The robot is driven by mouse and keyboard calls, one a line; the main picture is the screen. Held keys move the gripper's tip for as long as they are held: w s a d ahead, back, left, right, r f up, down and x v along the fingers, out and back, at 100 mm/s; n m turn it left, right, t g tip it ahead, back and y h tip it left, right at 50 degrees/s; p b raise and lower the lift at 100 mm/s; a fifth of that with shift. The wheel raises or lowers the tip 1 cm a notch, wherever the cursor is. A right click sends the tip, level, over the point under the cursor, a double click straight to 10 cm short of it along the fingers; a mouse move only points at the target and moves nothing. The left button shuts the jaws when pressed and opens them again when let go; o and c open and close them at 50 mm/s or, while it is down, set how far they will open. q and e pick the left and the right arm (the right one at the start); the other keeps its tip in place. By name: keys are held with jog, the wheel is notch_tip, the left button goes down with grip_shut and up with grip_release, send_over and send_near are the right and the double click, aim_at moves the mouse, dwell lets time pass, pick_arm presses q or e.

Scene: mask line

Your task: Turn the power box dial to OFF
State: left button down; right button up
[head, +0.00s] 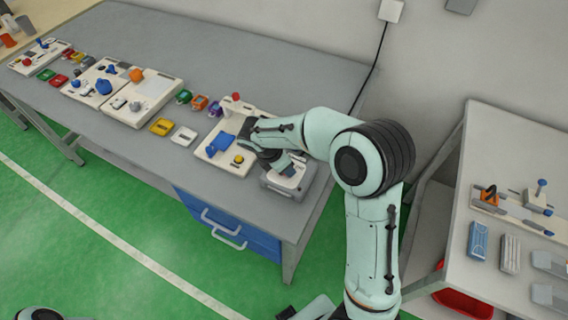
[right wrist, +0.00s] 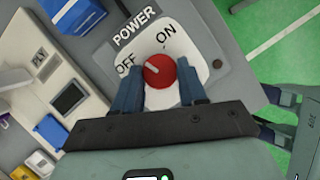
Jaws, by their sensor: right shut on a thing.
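The grey power box (head: 296,190) stands at the right end of the long grey table, partly covered by my right gripper (head: 280,165). In the right wrist view, its plate (right wrist: 198,45) reads POWER, OFF and ON. The red round dial (right wrist: 160,70) sits between the two fingers of my right gripper (right wrist: 160,88), which is shut on it. The dial's pale pointer mark slants to the upper left, toward the OFF side. OFF is left of the dial and ON is above it.
A white board with a blue part (head: 222,142) lies just left of the box. More boards and small coloured bins (head: 160,127) line the table leftward. A second table (head: 510,225) with parts stands at right. Green floor lies in front.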

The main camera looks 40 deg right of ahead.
pick_arm(q)
jog(key=shift+w+r, duration=0.15)
jog(key=shift+r, duration=0.1)
pick_arm(e)
jog(key=n+t, duration=0.1)
jog(key=n, duration=0.1)
jog(key=n+t, duration=0.1)
jog(key=n, duration=0.2)
jog(key=shift+s+n, duration=0.2)
jog(key=shift+n, duration=0.1)
jog(key=shift+y, duration=0.3)
jog(key=o, duration=1.1)
jog(key=shift+c, duration=0.2)
pick_arm(q)
jog(key=shift+w+r+p, duration=0.8)
jog(key=shift+r+p, duration=0.05)
jog(key=shift+r, duration=0.1)
pick_arm(e)
jog(key=v, duration=1.3)
jog(key=shift+r, duration=0.15)
jog(key=shift+s+a, duration=0.1)
jog(key=shift+a, duration=0.05)
